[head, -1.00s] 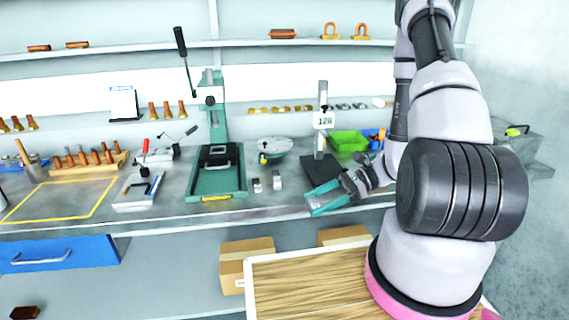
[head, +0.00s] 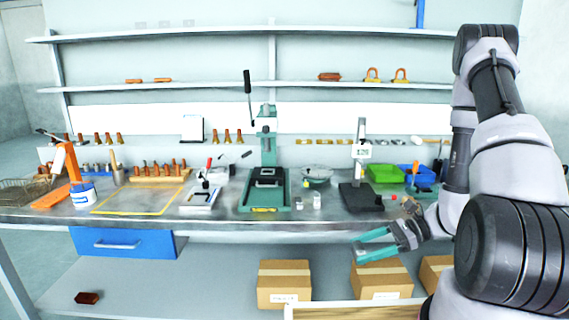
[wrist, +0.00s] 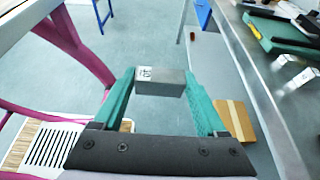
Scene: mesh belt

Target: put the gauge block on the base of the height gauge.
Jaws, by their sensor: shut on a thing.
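The gauge block (wrist: 160,82) is a grey metal block with a "10" label, clasped between the teal fingers of my gripper (wrist: 160,90) in the wrist view. In the head view my gripper (head: 368,245) is out in front of the bench edge, below and in front of the height gauge; I cannot make out the block there. The height gauge (head: 361,152) stands upright on the bench with a display on its column. Its dark flat base (head: 358,198) looks bare and is apart from my gripper.
Two small blocks (head: 317,201) stand on the bench between the green press (head: 264,190) and the gauge base. A green bin (head: 385,174) and a blue bin (head: 416,178) are behind right. Cardboard boxes (head: 284,284) sit below the bench.

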